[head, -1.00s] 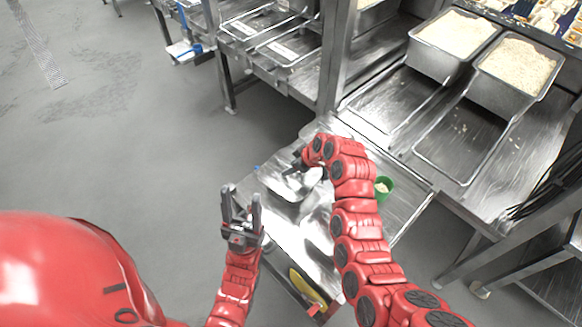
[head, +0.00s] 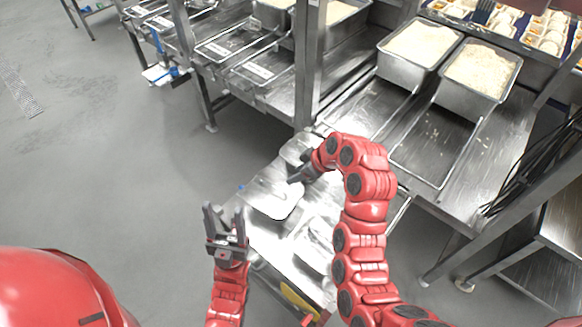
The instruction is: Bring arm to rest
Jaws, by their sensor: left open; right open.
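My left gripper (head: 224,210) is open and empty, with its two dark fingers pointing up the picture, in front of the left edge of the small steel table. My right arm reaches up from the bottom right and bends left at its top. My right gripper (head: 295,176) is over the steel table (head: 262,238), near a shiny steel pan (head: 274,196). It is partly seen from the side and appears empty; whether it touches anything cannot be told.
Two steel bins of rice, one left (head: 399,69) and one right (head: 459,93), stand on the steel counter at the upper right. A yellow object (head: 299,299) is low at the table's front. Grey floor on the left is clear.

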